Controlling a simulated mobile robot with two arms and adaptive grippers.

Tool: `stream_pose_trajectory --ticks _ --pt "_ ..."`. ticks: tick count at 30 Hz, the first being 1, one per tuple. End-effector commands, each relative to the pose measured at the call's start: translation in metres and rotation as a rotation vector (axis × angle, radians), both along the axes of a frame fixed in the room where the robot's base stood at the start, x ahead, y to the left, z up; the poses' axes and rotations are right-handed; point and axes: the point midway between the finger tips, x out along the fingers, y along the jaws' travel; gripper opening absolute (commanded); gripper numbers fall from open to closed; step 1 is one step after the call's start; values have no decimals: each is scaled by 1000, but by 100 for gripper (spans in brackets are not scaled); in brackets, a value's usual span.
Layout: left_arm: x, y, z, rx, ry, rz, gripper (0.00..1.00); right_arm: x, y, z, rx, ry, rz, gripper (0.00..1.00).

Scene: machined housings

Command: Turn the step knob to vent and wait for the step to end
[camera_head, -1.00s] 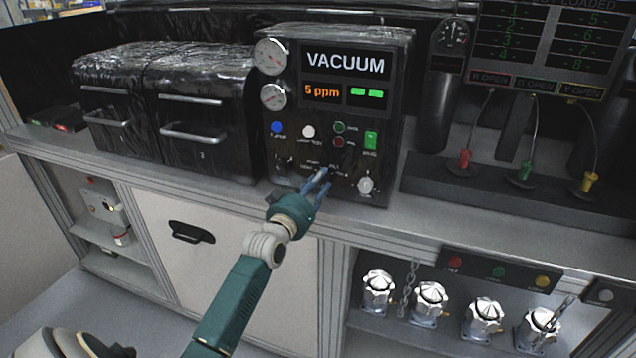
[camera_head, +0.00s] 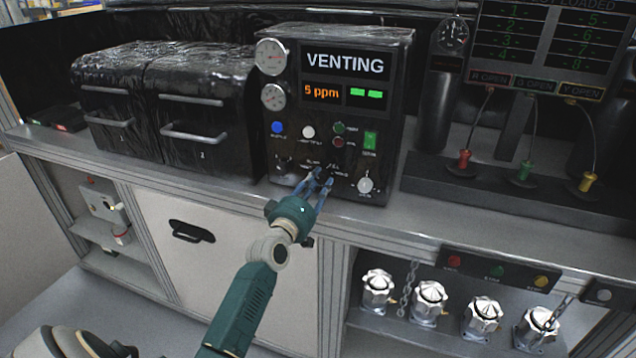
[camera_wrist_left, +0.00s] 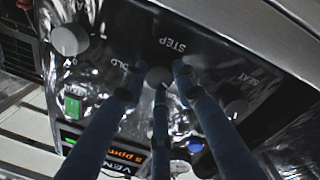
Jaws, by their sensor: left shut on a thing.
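The black control panel (camera_head: 284,160) stands on the bench; its top screen (camera_head: 345,64) reads VENTING and the orange readout below it shows 5 ppm. My left gripper (camera_head: 319,184) reaches the lower middle of the panel and is shut on the step knob. In the left wrist view the round grey step knob (camera_wrist_left: 158,75) sits beneath the STEP label, with the blue-grey fingers around it. In the head view the fingers largely hide the knob, so its pointer cannot be read. My right gripper is not in view.
Other knobs flank the gripper, including a pale one (camera_head: 365,185) at the right. Above are a blue button (camera_head: 277,127), a white button (camera_head: 308,132) and a lit green switch (camera_head: 370,140). Black-covered boxes (camera_head: 200,100) stand at the left; colored plugs (camera_head: 525,171) stand at the right.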

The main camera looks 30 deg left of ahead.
Motion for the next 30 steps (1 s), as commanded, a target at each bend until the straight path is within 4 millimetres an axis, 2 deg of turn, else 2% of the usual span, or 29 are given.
stream_pose_trajectory --ticks 9,23,24,26,30 --pt "0 0 0 -91 -22 1 2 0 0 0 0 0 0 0" --pt "0 0 0 -102 -24 1 2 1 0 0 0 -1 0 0" --pt "0 0 0 -102 -24 1 36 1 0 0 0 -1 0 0" --pt "0 0 0 -102 -24 1 47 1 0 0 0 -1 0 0" --pt "0 0 0 -101 -25 0 47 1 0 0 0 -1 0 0"
